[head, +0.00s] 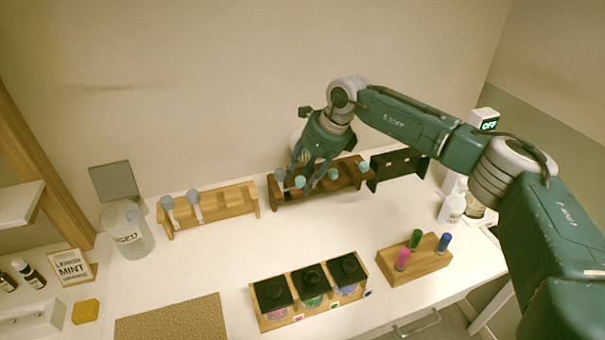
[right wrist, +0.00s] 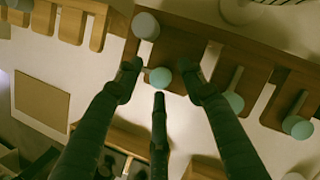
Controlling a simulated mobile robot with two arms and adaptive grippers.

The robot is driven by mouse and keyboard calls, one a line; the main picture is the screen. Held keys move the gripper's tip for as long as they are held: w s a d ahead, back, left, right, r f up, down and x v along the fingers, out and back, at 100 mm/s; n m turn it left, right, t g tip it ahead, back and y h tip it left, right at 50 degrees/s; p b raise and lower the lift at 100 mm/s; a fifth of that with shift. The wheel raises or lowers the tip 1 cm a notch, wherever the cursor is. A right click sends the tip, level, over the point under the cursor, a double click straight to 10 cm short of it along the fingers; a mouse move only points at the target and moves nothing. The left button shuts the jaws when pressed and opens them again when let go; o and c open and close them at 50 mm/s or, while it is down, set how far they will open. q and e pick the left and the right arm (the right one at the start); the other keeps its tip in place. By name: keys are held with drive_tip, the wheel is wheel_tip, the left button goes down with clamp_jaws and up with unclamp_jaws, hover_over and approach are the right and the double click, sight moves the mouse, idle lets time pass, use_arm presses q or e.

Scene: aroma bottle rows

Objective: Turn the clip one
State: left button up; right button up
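A dark brown wooden rack (head: 322,187) stands at the back centre and holds several slim pieces with round teal or grey ends. My right gripper (head: 299,187) reaches down over its left part. In the right wrist view the fingers of this gripper (right wrist: 160,80) are spread around one teal-ended piece (right wrist: 160,77), with gaps between them and it. Other teal-ended pieces (right wrist: 234,102) sit to its right, and a grey-ended one (right wrist: 146,26) to its upper left. I cannot tell which piece is the clip one. My left gripper is not in view.
A light wooden rack (head: 233,199) with two grey-ended pieces stands left, a black rack (head: 399,166) right. In front are a box of black-lidded jars (head: 312,283) and a block with coloured sticks (head: 415,263). A clear jar (head: 128,229) stands far left. The table's middle is free.

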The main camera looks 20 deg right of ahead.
drive_tip(key=shift+r, duration=0.1)
clamp_jaws()
